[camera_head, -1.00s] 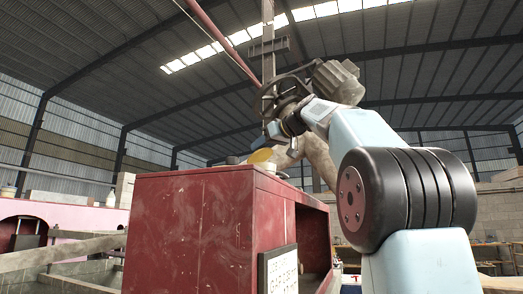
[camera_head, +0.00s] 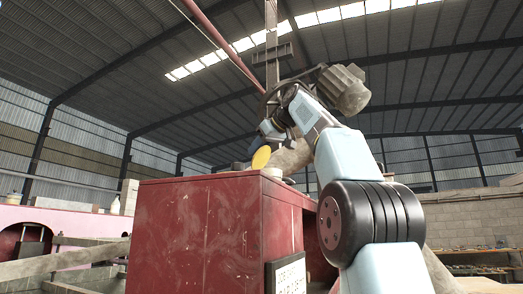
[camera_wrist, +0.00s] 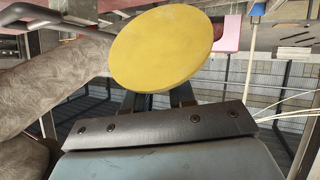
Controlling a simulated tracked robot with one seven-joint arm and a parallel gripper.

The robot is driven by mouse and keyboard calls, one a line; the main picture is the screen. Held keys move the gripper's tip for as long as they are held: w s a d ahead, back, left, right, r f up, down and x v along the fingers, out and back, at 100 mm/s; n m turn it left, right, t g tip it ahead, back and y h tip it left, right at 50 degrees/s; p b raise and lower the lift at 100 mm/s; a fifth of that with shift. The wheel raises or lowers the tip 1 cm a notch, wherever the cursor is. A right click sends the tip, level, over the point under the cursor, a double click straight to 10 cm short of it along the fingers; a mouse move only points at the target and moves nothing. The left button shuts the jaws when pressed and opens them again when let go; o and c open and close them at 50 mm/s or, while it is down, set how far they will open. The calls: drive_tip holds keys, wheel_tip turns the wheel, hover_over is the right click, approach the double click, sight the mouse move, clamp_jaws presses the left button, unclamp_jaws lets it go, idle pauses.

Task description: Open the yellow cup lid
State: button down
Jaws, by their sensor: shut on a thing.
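A round yellow lid (camera_head: 261,157) is tilted steeply just above the top of the red cabinet (camera_head: 195,235). In the wrist view the lid (camera_wrist: 161,47) is a flat yellow disc in front of my fingers. My gripper (camera_wrist: 157,97) is shut on the lid, with the two dark fingers partly hidden behind it. In the head view my gripper (camera_head: 270,136) reaches down over the cabinet top. A small pale thing (camera_head: 272,172) sits at the cabinet's top edge below the lid; I cannot tell whether it is the cup.
A greyish rounded thing (camera_head: 239,166) is on the cabinet top behind the lid. A framed notice (camera_head: 287,275) leans at the cabinet's side. A pink structure (camera_head: 60,222) stands at the left. A thick brown trunk-like shape (camera_wrist: 45,85) fills the left of the wrist view.

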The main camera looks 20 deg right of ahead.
drive_tip(key=shift+w+a, duration=0.15)
drive_tip(key=shift+w+a+r, duration=0.1)
drive_tip(key=shift+w+a, duration=0.2)
drive_tip(key=shift+a, duration=0.3)
drive_tip(key=shift+w+a, duration=0.45)
drive_tip(key=shift+w+f, duration=0.15)
drive_tip(key=shift+f, duration=0.2)
idle(0.4)
drive_tip(key=c, duration=1.3)
unclamp_jaws()
drive_tip(key=shift+c, duration=0.2)
drive_tip(key=shift+o, duration=0.8)
drive_tip(key=shift+a, duration=0.35)
drive_tip(key=shift+o, duration=0.6)
drive_tip(key=shift+w+d+f, duration=0.1)
drive_tip(key=shift+w, duration=0.05)
